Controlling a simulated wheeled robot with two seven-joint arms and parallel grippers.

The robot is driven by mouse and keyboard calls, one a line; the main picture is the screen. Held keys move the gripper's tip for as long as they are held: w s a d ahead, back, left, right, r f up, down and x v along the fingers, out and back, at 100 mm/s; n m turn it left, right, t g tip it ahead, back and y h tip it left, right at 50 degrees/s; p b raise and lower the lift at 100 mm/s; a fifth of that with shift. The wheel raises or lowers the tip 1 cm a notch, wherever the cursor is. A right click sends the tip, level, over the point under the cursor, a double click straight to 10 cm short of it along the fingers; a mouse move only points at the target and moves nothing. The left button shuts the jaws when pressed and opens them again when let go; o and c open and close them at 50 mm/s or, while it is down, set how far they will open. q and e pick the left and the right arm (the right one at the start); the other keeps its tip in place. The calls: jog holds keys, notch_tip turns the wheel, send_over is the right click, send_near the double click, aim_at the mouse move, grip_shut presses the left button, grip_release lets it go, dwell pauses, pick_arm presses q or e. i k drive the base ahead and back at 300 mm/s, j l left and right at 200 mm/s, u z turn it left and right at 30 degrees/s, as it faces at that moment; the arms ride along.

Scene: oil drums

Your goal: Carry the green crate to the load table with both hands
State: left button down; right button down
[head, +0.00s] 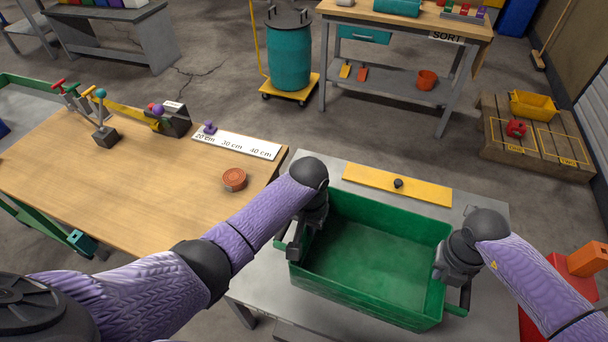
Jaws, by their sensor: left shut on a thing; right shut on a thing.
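The green crate (372,251) is an empty, open-topped box over a grey metal-topped table (254,286) at the lower right. I cannot tell whether its base touches the tabletop. My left gripper (294,246) is shut on the crate's left end, at its handle. My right gripper (455,275) is shut on the crate's right end, at its handle. The fingertips are partly hidden by the wrists. No table in view is readably marked as the load table.
A yellow plate with a black knob (398,184) lies just behind the crate. A wooden workbench (110,190) with a round orange-brown object (233,179) stands close on the left. A teal drum (289,58), the SORT bench (415,18) and a pallet (535,150) stand further back.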

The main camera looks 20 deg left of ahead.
aim_at(114, 191)
jog(key=j, duration=1.9)
jog(key=k+j, duration=0.15)
jog(key=j, duration=1.7)
